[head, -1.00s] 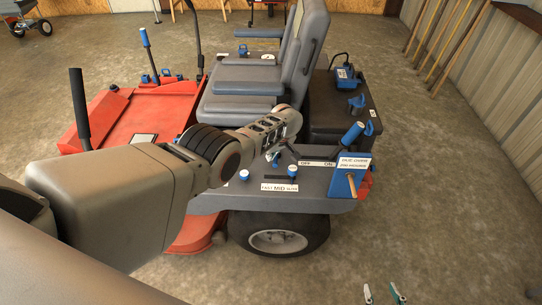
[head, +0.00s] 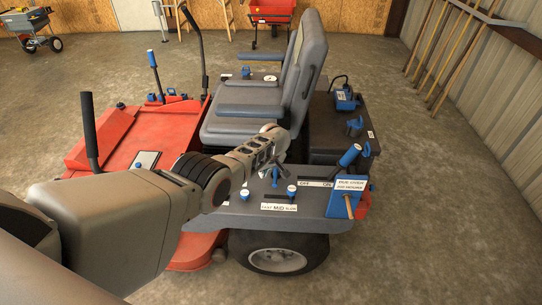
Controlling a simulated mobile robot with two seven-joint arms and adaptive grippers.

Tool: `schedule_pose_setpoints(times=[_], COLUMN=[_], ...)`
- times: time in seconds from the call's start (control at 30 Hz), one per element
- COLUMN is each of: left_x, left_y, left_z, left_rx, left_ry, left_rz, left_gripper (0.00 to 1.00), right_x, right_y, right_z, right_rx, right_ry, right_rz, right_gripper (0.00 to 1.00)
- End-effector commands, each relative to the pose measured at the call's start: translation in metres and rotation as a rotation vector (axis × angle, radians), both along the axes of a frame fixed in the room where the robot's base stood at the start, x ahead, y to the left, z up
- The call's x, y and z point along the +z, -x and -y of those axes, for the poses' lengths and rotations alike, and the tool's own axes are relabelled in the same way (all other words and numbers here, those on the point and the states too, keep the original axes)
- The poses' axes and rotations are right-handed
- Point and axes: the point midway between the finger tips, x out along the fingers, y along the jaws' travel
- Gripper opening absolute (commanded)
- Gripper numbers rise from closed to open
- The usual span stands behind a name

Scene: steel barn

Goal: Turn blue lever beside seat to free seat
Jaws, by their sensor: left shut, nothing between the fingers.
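The grey seat (head: 247,129) of a red mower (head: 135,140) has a tall backrest and armrests. A small blue lever (head: 275,178) stands on the grey side panel (head: 235,211) beside the seat, just below my left gripper. My left gripper (head: 283,168) reaches in from the left over the panel, close to the seat's near side. It is shut and empty, with its fingers pointing down. I cannot tell if the fingertips touch the blue lever. My arm covers part of the panel and the mower deck. My right gripper is out of view.
Blue knobs (head: 291,190) stand on the panel near a MID label. A large blue-handled lever (head: 349,156) stands at an OFF/ON slot, by a blue box (head: 340,202). A black control arm (head: 90,130) rises at left. Floor at right is clear.

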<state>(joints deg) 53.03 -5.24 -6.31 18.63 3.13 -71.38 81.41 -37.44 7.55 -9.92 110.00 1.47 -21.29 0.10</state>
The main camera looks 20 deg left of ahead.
Motion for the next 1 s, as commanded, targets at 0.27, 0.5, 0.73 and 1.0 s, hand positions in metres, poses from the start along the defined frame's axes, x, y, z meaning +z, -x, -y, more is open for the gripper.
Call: schedule_pose_setpoints(times=[0.27, 0.5, 0.73, 1.0], left_x=[0.018, 0.064, 0.083, 0.086], left_y=[0.000, -0.004, -0.006, -0.006], left_z=[0.002, 0.019, 0.025, 0.025], left_rx=[0.004, 0.004, 0.004, 0.004], left_ry=[-0.002, -0.003, -0.005, -0.005], left_rz=[0.001, 0.000, -0.002, -0.003], left_gripper=[0.00, 0.00, 0.00, 0.00], right_x=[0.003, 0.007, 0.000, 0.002], right_y=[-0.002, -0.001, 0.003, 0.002], right_z=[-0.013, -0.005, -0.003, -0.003], right_rx=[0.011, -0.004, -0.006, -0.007], right_ry=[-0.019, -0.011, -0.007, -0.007], right_rz=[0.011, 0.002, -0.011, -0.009], right_gripper=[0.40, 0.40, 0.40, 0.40])
